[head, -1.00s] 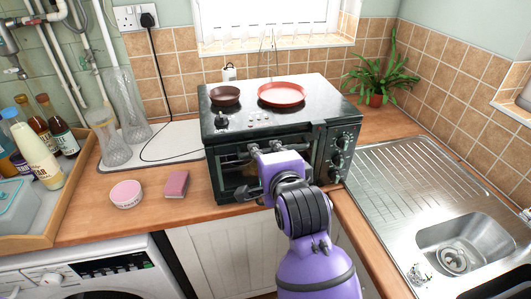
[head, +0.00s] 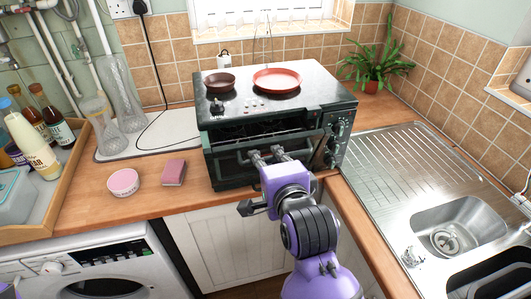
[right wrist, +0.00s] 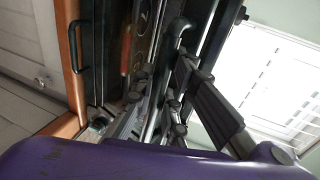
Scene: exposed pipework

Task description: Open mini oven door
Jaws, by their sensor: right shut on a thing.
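The mini oven (head: 300,108) is a dark box on the wooden counter. Its door (head: 228,176) is partly open, tilted out at the top, with a dark gap and a rack showing above it. My right gripper (head: 268,157) is at the door's handle bar (head: 308,141) and shut on it. The right wrist view shows my gripper's fingers (right wrist: 156,104) at the dark handle bar (right wrist: 182,27). My wrist hides part of the door's lower front. My left gripper is out of view.
A brown pan (head: 219,83) and a red pan (head: 277,79) sit on the oven top. A pink bowl (head: 123,182) and pink sponge-like block (head: 173,172) lie left of the oven. The sink (head: 452,228) is at right.

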